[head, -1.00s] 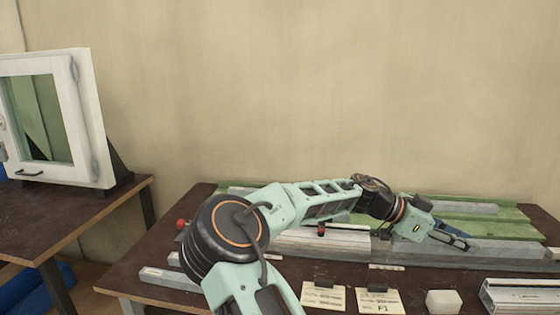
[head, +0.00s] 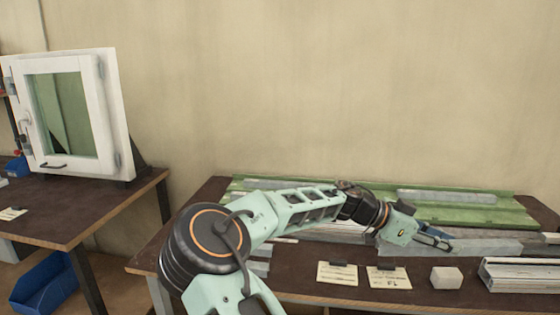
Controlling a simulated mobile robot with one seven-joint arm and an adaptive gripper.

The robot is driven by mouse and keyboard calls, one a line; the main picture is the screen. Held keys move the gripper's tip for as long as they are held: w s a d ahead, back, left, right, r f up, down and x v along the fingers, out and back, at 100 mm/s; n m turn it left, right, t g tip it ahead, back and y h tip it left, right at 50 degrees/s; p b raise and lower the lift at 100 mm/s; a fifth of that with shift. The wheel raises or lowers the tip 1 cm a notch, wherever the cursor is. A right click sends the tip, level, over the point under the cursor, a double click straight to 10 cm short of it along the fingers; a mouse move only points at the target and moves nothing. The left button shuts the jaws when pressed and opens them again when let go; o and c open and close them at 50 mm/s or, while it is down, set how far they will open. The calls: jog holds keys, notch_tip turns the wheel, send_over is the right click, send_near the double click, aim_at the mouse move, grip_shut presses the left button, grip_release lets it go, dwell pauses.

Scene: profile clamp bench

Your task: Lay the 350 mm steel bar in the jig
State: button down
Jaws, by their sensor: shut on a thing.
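My gripper (head: 440,243) is over the right half of the bench, pointing right and down. It is shut on a long grey bar (head: 488,247), which runs left to right in front of the green supports. The fingers cover part of the bar, and its left end is partly behind my wrist. I cannot read the bar's length or tell whether it touches what is under it. Grey rails (head: 330,231) behind my arm may belong to the jig; my arm hides most of them.
A green rack (head: 515,214) with grey bars (head: 445,196) lies at the back. Two paper cards (head: 337,273), a pale block (head: 446,278) and an aluminium profile (head: 520,274) lie along the front edge. A white window frame (head: 112,110) stands on the left table (head: 90,210).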

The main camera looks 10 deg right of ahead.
jog(key=w+a+f+n+t+y, duration=0.1)
jog(key=a+f+n+t, duration=0.25)
jog(key=a, duration=0.75)
jog(key=w+a+f+n+t+y, duration=0.1)
jog(key=w+a+f+n+t, duration=0.2)
jog(key=a, duration=0.8)
jog(key=a+f+n+t+y, duration=0.1)
jog(key=a+f+n+t, duration=0.35)
jog(key=a, duration=0.75)
notch_tip(320, 180, up, 13)
jog(key=m+p, duration=0.1)
jog(key=p, duration=1.7)
jog(key=shift+d+p, duration=0.4)
jog(key=shift+d, duration=0.05)
jog(key=shift+w, duration=0.15)
